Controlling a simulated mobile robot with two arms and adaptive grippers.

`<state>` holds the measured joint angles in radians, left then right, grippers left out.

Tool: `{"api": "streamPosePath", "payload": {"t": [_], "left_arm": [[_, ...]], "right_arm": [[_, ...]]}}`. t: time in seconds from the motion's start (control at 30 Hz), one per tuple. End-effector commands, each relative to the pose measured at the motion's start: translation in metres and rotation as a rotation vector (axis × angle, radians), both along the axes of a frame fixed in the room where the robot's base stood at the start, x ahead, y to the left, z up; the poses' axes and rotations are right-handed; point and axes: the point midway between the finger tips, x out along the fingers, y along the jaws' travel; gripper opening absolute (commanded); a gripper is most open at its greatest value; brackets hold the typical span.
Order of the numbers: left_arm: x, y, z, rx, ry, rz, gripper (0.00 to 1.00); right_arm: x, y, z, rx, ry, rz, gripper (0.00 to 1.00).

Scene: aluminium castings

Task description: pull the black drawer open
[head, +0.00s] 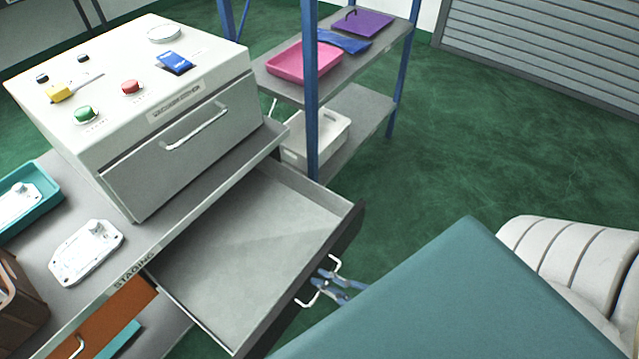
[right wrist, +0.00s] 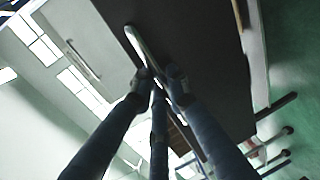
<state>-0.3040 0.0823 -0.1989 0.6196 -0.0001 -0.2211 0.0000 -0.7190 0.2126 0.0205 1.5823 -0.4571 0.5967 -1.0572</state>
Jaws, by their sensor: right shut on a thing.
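The black drawer (head: 349,226) stands well out from under the bench in the head view, and its grey inside is bare. Its dark front fills much of the right wrist view (right wrist: 205,60). The light metal handle (head: 307,302) is on that front and also shows in the right wrist view (right wrist: 134,42). My right gripper (head: 326,283) is at the handle, its blue-grey fingers shut on it. In the right wrist view the fingertips (right wrist: 160,82) meet around the lower part of the handle. My left gripper is not in view.
A white machine (head: 180,110) with buttons stands on the grey bench (head: 215,200). An orange drawer (head: 115,315) is left of the black one. A casting (head: 88,252) lies on the bench. A blue-posted shelf (head: 350,115) stands behind. Green floor is clear at the right.

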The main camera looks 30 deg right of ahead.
Motion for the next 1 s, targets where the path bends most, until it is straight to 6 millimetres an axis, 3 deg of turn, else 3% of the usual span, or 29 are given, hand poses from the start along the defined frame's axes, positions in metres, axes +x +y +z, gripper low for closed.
{"api": "streamPosePath", "payload": {"t": [0.23,0.27,0.33,0.73,1.0], "left_arm": [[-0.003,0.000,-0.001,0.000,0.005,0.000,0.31],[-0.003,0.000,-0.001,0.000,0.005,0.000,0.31],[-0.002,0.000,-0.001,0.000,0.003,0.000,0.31],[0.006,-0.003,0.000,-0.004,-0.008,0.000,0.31],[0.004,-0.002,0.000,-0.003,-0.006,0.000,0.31]], "right_arm": [[-0.002,0.000,-0.003,-0.002,0.008,-0.001,0.00],[-0.002,0.000,-0.003,-0.002,0.008,-0.001,0.17],[-0.002,0.000,-0.003,-0.002,0.008,-0.001,0.30],[-0.007,-0.002,0.000,0.000,0.004,0.000,0.31],[-0.053,-0.019,0.009,-0.002,0.009,0.000,0.31]]}}
